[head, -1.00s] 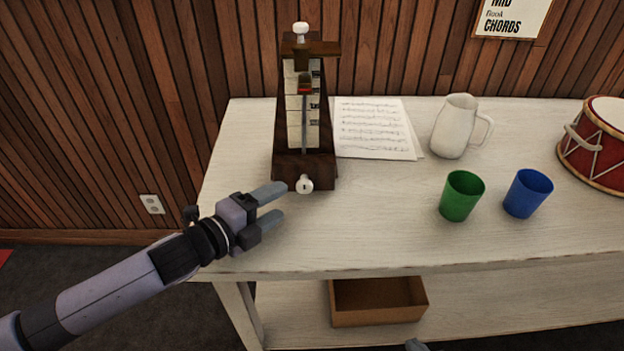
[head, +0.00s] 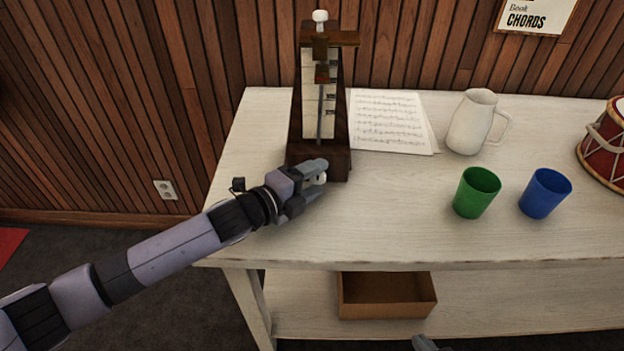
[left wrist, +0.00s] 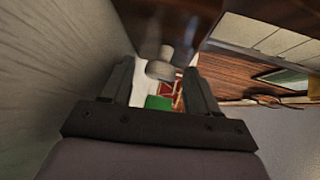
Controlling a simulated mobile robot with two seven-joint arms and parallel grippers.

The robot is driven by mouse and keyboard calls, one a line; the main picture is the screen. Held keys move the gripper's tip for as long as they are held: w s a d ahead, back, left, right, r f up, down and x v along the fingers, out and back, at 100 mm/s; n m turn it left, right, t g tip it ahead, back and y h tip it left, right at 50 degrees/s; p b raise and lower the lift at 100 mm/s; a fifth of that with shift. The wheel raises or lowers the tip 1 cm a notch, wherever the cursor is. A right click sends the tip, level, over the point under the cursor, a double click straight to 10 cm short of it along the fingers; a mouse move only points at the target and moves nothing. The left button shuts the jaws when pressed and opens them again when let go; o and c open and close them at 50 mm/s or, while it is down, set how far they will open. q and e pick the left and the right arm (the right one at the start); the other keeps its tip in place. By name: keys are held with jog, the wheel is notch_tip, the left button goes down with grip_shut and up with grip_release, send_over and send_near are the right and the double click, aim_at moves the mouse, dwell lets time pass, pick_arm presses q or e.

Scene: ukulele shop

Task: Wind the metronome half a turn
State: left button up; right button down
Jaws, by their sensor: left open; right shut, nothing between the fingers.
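The metronome (head: 322,100) is a dark wooden pyramid with a pale scale, a pendulum rod and a white knob on top. It stands upright at the table's left end. Its white winding key (head: 321,178) is low on the front, partly hidden by my fingers. My left gripper (head: 320,180) is open, with its fingers on either side of the key. In the left wrist view the key (left wrist: 160,69) shows between the fingertips; contact cannot be told. Only a grey tip of my right gripper (head: 424,343) shows at the bottom edge, below the tabletop, shut and empty.
Sheet music (head: 388,120) lies right of the metronome. A white pitcher (head: 470,123), green cup (head: 476,193), blue cup (head: 545,194) and red drum (head: 607,148) stand further right. A cardboard box (head: 388,302) sits on the lower shelf. The tabletop's front middle is clear.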

pick_arm(q)
jog(key=c, duration=1)
jog(key=shift+r+p, duration=0.2)
jog(key=shift+p, duration=0.5)
jog(key=m+y+p, duration=0.1)
jog(key=p, duration=0.2)
jog(key=g+y+p, duration=0.1)
jog(key=p, duration=0.1)
jog(key=shift+d+r+m+p, duration=0.1)
jog(key=shift+r+m+p, duration=0.2)
jog(key=shift+m+p, duration=0.1)
jog(key=shift+f+m+y+p, duration=0.15)
jog(key=shift+m+y+p, duration=0.25)
jog(key=shift+y, duration=0.2)
jog(key=shift+f+m+g+y, duration=0.1)
jog(key=shift+m+g+y, duration=0.3)
jog(key=shift+y, duration=0.4)
jog(key=o, duration=1)
